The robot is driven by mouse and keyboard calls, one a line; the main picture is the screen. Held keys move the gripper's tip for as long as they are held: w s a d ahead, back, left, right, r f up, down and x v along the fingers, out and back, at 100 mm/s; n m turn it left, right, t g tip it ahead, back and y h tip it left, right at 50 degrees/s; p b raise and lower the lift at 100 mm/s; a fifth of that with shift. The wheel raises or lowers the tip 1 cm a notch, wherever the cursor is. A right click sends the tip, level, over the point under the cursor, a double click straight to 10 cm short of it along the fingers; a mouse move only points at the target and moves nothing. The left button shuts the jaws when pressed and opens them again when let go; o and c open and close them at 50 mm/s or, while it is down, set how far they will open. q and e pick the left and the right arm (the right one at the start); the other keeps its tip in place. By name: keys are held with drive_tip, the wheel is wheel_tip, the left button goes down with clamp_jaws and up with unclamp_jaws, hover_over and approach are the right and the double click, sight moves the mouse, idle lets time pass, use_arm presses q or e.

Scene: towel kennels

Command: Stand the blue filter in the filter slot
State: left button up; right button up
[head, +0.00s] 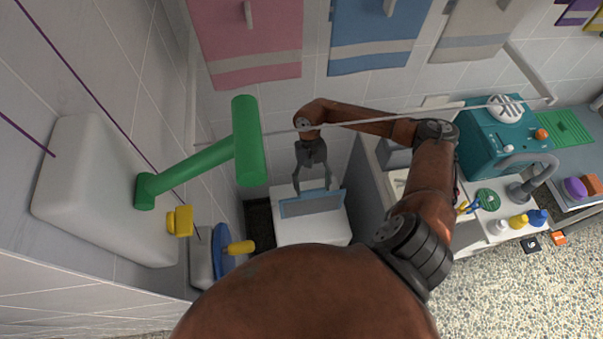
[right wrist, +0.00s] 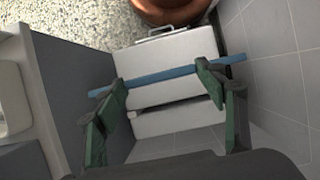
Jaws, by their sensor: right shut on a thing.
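The blue filter (head: 312,206), a flat grey panel in a blue frame, shows below my right gripper (head: 314,187) in the head view. That gripper is shut on its upper part. In the right wrist view the filter (right wrist: 165,76) is seen edge-on as a slightly slanted blue bar between the gripper's green-padded fingers (right wrist: 163,84). A white box (head: 315,236) lies beneath it. In the right wrist view a dark slot (right wrist: 168,104) crosses the white box (right wrist: 180,122), beside the filter bar and roughly along it. I cannot tell the height gap. My left gripper is not in view.
A grey-sided cabinet (right wrist: 75,82) stands close left of the white box, and a tiled wall (right wrist: 275,70) is on the right. In the head view, towels hang behind on a rail, a green T-shaped handle (head: 248,140) is on the left, and a teal machine (head: 487,140) stands right.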

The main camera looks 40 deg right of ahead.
use_arm(q)
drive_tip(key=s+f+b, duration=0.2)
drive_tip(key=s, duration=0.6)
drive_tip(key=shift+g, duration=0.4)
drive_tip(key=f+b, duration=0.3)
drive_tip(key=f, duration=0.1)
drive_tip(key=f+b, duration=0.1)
drive_tip(key=b, duration=0.1)
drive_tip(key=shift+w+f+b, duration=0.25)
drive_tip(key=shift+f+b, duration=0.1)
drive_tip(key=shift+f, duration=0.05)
use_arm(e)
drive_tip(key=w+d+f, duration=0.2)
drive_tip(key=w+d, duration=0.2)
drive_tip(key=w, duration=0.4)
drive_tip(key=shift+d+f, duration=0.4)
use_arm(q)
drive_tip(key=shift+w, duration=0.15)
use_arm(e)
drive_tip(key=shift+w, duration=0.1)
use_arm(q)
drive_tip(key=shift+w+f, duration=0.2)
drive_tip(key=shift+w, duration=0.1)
use_arm(e)
drive_tip(key=shift+a, duration=0.1)
